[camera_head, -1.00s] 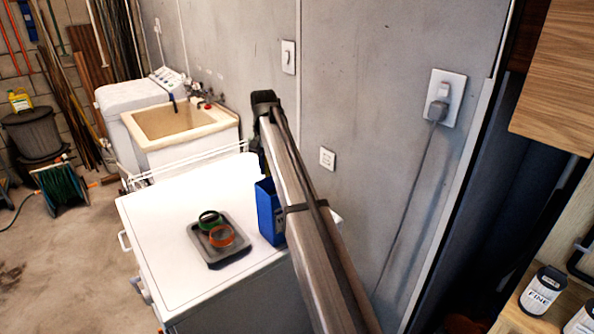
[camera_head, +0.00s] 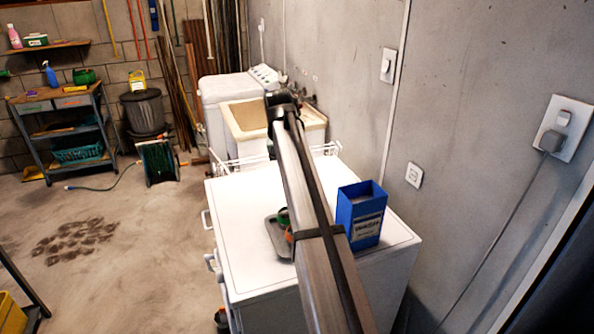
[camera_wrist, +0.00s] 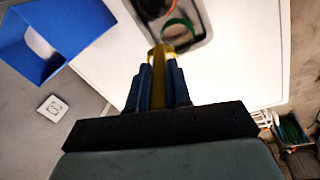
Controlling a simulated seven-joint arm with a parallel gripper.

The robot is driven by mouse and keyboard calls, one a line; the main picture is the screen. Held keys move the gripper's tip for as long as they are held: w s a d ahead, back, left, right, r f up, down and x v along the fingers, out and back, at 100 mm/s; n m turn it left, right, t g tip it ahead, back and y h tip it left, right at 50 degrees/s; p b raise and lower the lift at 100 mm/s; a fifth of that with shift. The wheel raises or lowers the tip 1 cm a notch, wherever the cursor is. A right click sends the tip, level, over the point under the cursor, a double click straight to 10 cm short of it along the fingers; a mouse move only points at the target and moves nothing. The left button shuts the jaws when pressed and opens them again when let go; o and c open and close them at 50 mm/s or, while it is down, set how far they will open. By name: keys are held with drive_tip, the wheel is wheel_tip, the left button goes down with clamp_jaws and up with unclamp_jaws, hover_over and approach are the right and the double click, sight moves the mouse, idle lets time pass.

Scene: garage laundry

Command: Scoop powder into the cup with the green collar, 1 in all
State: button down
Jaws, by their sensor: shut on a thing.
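My gripper (camera_wrist: 157,85) is shut on a yellow scoop (camera_wrist: 160,63), seen in the wrist view with its far end near the tray. The cup with the green collar (camera_wrist: 180,27) is just beyond it, on the grey tray (camera_wrist: 207,30). In the head view, my arm hides most of this cup (camera_head: 282,216) and my gripper. The blue powder box (camera_head: 361,215) stands open right of my arm; it also shows at upper left in the wrist view (camera_wrist: 70,22). I cannot tell whether the scoop holds powder.
A cup with an orange collar (camera_head: 289,236) is beside the green one, partly hidden. The tray lies on a white appliance top (camera_head: 245,235). The grey wall (camera_head: 450,190) runs along the right. A sink (camera_head: 250,115) stands behind.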

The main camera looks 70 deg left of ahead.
drive_tip(key=s+a+f+t+h, duration=0.1)
drive_tip(key=s+f+t+h, duration=0.2)
drive_tip(key=s+f+t, duration=0.4)
drive_tip(key=shift+a+f+t, duration=0.35)
drive_tip(key=shift+f+t, duration=0.5)
drive_tip(key=shift+t, duration=3.05)
drive_tip(key=shift+s, duration=0.1)
